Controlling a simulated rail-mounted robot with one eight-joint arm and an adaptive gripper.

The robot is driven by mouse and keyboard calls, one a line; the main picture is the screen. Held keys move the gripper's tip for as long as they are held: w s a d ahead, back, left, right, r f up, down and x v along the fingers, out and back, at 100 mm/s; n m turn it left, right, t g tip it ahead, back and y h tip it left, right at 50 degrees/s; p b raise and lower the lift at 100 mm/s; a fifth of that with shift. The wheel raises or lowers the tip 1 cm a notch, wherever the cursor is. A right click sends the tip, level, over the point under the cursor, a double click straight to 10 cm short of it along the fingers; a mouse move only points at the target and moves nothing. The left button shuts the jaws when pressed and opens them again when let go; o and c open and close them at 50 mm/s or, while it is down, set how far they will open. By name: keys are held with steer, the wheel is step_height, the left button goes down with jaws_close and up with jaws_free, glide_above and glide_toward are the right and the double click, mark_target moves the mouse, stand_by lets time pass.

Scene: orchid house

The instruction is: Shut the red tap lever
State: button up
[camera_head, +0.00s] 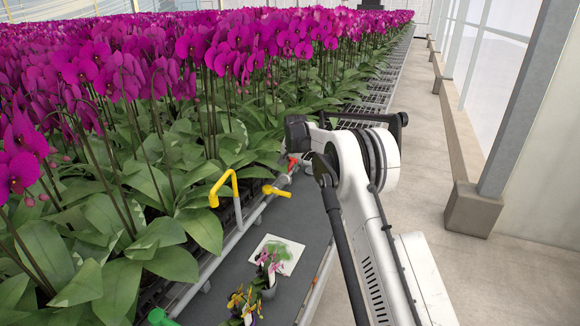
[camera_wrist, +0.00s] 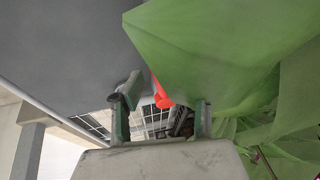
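The red tap lever (camera_head: 292,162) shows small in the head view, beside my arm at the far end of the grey bench. In the wrist view the red lever (camera_wrist: 160,94) appears between the two fingers of my gripper (camera_wrist: 165,100), nearer the middle than either finger. A large green leaf (camera_wrist: 210,50) covers part of the lever. My gripper is open, its fingers apart, and I see no finger pressing on the lever. In the head view my gripper is hidden among my arm and the leaves.
A yellow lever (camera_head: 277,191), a yellow-ended bent pipe (camera_head: 222,184) and a green tap (camera_head: 160,317) line the bench's left edge. Small potted orchids (camera_head: 268,275) and a white sheet (camera_head: 279,254) are on the grey bench (camera_head: 232,285). Dense orchids fill the left; the aisle (camera_head: 440,215) is clear.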

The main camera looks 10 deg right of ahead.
jaws_close()
stand_by(0.5)
